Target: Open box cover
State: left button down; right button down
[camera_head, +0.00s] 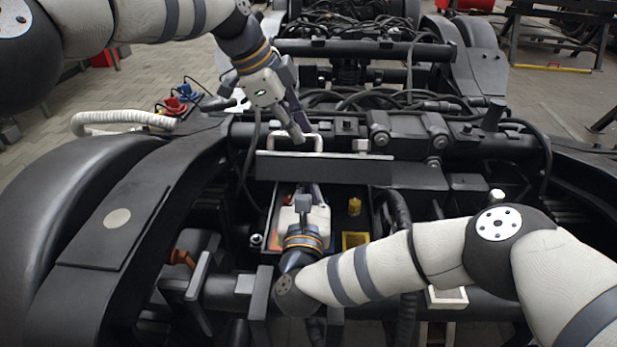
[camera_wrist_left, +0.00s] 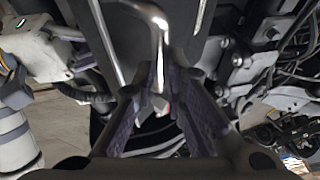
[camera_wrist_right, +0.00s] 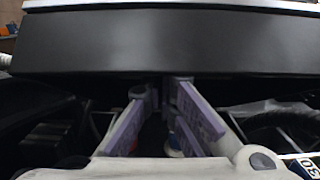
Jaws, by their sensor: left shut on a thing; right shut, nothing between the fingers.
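The box cover (camera_head: 325,169) stands raised and tilted at the back of the open box, showing as a long dark panel with a light top edge. Its silver handle (camera_head: 318,143) is on top. My left gripper (camera_head: 299,135) is shut on the handle, and the left wrist view shows the handle bar (camera_wrist_left: 160,45) running down between its fingers. My right gripper (camera_head: 312,190) is shut and empty, in front of and below the cover. In the right wrist view the cover (camera_wrist_right: 160,42) fills the top, with the fingertips at its lower edge; I cannot tell whether they touch it.
Inside the open box a yellow part (camera_head: 354,206) and a yellow label (camera_head: 355,240) show. A black corrugated hose (camera_head: 397,215) runs along its right side. Dark bogie beams and cables surround the box. Red and blue connectors (camera_head: 180,97) sit at left.

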pick_arm(q)
jog(key=shift+a+f, duration=0.1)
jog(key=shift+f, duration=0.4)
pick_arm(e)
jog(key=shift+w+d+r, duration=0.1)
jog(key=shift+w+r, duration=0.45)
jog(key=shift+w, duration=0.05)
pick_arm(q)
jog(key=shift+s+f, duration=0.1)
pick_arm(e)
jog(key=shift+w+d+r, duration=0.1)
jog(key=shift+w+r, duration=0.2)
jog(key=shift+w, duration=0.05)
pick_arm(q)
jog(key=c, duration=1.6)
grip_release()
jog(key=shift+c, duration=0.2)
pick_arm(e)
jog(key=shift+w, duration=0.1)
